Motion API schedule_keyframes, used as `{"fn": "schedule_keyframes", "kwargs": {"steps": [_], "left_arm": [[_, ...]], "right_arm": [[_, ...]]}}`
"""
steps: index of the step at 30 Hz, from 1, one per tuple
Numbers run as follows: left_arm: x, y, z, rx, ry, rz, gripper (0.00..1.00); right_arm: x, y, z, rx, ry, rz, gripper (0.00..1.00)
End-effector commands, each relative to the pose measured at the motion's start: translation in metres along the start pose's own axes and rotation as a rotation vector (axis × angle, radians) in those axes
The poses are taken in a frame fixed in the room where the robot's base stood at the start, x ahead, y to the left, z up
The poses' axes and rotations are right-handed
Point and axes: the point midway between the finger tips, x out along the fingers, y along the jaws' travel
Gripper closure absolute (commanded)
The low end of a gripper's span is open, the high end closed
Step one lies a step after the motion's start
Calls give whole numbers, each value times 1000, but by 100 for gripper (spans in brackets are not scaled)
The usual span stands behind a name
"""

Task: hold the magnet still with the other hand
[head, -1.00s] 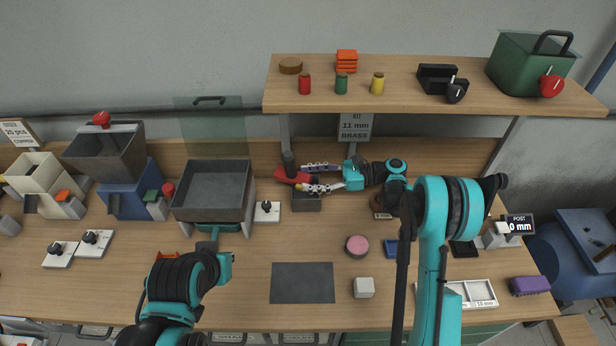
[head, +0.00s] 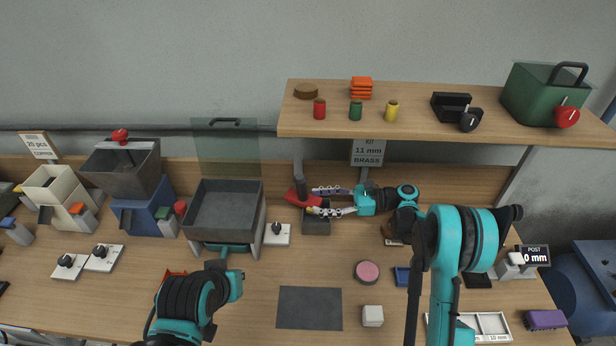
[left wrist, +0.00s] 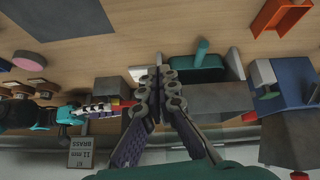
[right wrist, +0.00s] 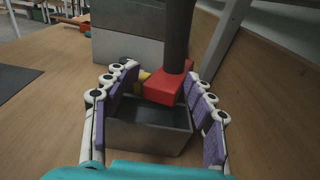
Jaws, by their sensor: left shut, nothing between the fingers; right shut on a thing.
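The magnet is a red piece with a dark upright handle (head: 300,192), at the back middle of the bench under the shelf. My right gripper (head: 324,200) is shut on its red part, one finger on each side. In the right wrist view the red part (right wrist: 165,91) shows between the fingertips, just over a dark grey block with a hollow top (right wrist: 150,135). The handle stands upright. My left gripper (left wrist: 152,92) is shut and empty in the left wrist view. It is apart from the magnet, and its fingers are hidden in the head view.
A grey bin (head: 222,213) with a teal part under it stands left of the magnet. A white switch plate (head: 277,235) lies between them. A shelf (head: 430,127) overhangs the back. A dark mat (head: 309,308), pink disc (head: 367,272) and white cube (head: 372,316) are in front.

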Motion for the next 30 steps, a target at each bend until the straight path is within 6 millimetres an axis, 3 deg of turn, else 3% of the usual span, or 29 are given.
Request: {"fn": "schedule_keyframes", "kwargs": {"steps": [14,24,30], "left_arm": [[32,51,-55,-1153,-10,182,100],[58,89,-90,-2043,-167,317,100],[71,106,-104,-2452,-293,359,100]], "right_arm": [[2,1,-6,1,14,4,61],[2,1,-6,1,14,4,62],[2,1,-6,1,14,4,62]]}}
